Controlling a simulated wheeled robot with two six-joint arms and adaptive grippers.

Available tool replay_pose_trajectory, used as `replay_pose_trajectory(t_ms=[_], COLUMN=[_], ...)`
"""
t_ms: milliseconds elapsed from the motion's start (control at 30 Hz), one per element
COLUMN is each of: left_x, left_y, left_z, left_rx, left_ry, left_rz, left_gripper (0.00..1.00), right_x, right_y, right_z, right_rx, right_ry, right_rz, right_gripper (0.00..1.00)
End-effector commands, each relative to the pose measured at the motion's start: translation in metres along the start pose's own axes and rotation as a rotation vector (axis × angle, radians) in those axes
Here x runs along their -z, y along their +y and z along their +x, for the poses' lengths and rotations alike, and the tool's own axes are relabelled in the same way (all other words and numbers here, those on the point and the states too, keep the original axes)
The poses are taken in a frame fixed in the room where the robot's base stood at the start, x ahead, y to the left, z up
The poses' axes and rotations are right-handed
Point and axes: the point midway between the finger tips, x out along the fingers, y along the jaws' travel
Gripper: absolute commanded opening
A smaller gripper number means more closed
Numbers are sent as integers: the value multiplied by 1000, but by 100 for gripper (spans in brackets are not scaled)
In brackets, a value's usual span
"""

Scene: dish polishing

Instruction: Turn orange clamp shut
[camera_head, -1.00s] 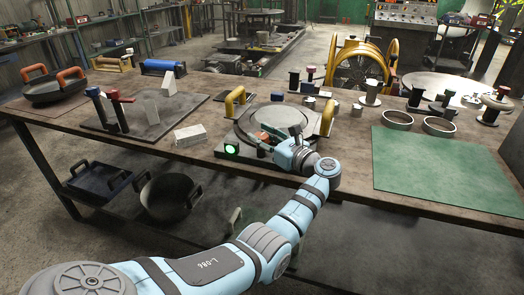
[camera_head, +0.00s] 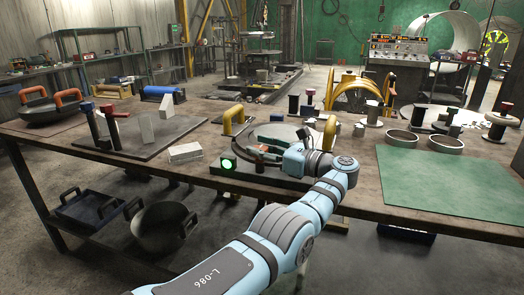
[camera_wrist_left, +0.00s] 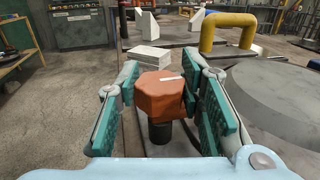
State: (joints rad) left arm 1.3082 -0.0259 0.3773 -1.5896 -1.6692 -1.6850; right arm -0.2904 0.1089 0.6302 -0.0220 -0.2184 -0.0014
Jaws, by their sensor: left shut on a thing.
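The orange clamp knob (camera_wrist_left: 160,94) stands on a dark stem in the left wrist view, with a white mark on its top. My left gripper (camera_wrist_left: 163,84) has its two teal-padded fingers on either side of the knob and is shut on it. In the head view my left gripper (camera_head: 268,154) is at the front edge of the round plate fixture (camera_head: 268,134) and mostly hides the knob. My right gripper is in neither view.
A yellow handle (camera_head: 233,119) and another (camera_head: 329,134) flank the round plate. A green light (camera_head: 226,164) glows at the fixture's front left corner. A pale block (camera_head: 184,153) lies left of it. A green mat (camera_head: 445,180) lies bare on the right.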

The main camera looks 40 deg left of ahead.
Motion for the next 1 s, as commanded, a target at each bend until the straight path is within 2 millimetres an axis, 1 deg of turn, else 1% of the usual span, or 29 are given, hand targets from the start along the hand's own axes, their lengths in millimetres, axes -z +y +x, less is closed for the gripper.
replay_pose_trajectory(t_ms=[100, 133, 233, 267, 533, 633, 667, 767, 800, 900, 1000], left_x=[2, 2, 2, 2, 0, -8, -13, -37, -48, -73, -91], left_y=[0, 0, 0, 0, 0, 0, -1, 0, 0, 0, 0], left_z=[0, 0, 0, 0, 0, 0, 0, 0, 0, 0, 0], left_rx=[-2, -1, -1, 0, 1, 1, 1, 1, 1, 1, 0], left_ry=[4, 4, 3, 3, 1, 1, 1, 1, 1, 2, 2], left_rz=[5, 5, 4, 4, 2, 0, -2, -3, -4, 0, 1], left_gripper=[7, 38, 54, 55, 55, 55, 55, 55, 55, 55, 55], right_x=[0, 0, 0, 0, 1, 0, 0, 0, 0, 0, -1], right_y=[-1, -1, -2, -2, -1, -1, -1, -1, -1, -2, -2], right_z=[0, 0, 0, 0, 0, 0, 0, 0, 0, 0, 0], right_rx=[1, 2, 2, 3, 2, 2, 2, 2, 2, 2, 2], right_ry=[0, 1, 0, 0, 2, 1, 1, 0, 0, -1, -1], right_rz=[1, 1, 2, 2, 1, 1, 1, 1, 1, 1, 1], right_gripper=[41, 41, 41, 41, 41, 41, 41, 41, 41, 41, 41])
